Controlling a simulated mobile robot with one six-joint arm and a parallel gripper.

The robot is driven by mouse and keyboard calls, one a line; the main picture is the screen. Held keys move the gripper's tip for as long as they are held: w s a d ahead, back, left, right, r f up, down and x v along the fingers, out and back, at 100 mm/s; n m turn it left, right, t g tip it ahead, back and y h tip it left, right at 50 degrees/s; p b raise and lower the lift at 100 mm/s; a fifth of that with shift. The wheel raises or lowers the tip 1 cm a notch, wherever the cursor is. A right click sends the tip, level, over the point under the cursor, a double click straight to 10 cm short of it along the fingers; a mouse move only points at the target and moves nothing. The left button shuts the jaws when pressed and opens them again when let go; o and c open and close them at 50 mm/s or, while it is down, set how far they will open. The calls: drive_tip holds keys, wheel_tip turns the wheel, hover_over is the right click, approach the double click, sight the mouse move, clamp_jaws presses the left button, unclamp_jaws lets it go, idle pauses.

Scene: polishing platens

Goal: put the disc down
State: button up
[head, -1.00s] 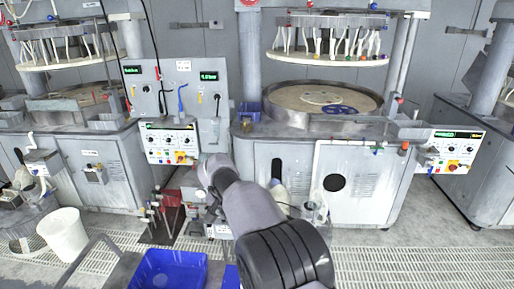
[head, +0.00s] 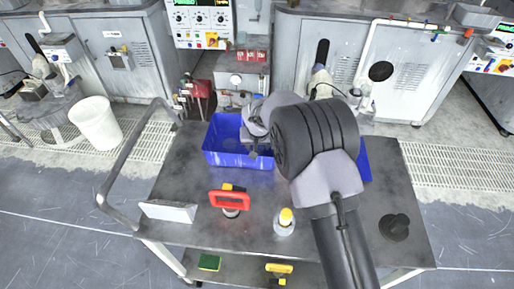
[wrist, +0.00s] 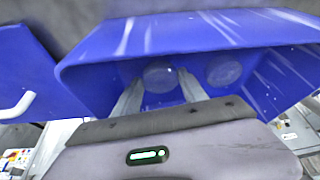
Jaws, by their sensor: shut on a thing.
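My gripper (wrist: 160,84) is shut on a round, clear bluish disc (wrist: 159,76), which sits between its two fingertips in the wrist view. The gripper reaches into a blue bin (wrist: 190,40), with the bin's walls around it. A second, similar disc (wrist: 224,70) shows in the bin to the right of the held one, apart from it. In the head view the blue bin (head: 225,159) stands on the cart, and my gripper (head: 253,150) points down over it. The held disc cannot be made out there. Whether it touches the bin floor I cannot tell.
The grey cart top (head: 185,165) also carries a second blue bin (head: 365,165) partly behind my arm, a red-handled tool (head: 230,200), a yellow-capped bottle (head: 285,222), a white block (head: 168,211) and a black knob (head: 394,227). Polishing machines stand behind.

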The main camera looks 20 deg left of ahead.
drive_tip(key=shift+r, duration=0.15)
drive_tip(key=o, duration=1.5)
drive_tip(key=shift+c, duration=0.2)
